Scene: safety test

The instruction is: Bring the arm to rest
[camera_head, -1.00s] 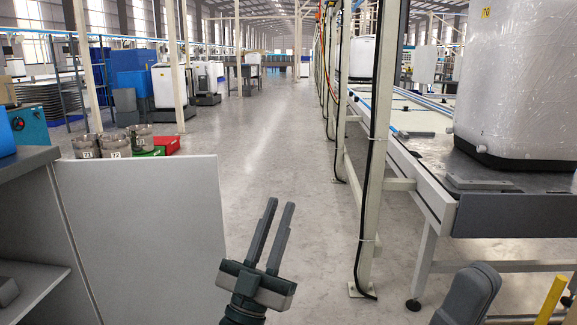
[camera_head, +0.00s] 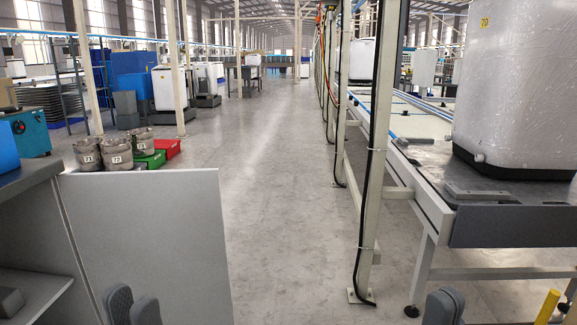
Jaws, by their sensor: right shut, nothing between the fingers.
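A grey panel (camera_head: 150,240) and shelf unit (camera_head: 35,235) stand close at the left. Metal buckets (camera_head: 117,153) sit behind them. A conveyor table (camera_head: 510,226) with a wrapped white container (camera_head: 520,95) and a post (camera_head: 375,190) stand at the right. The middle floor is clear.

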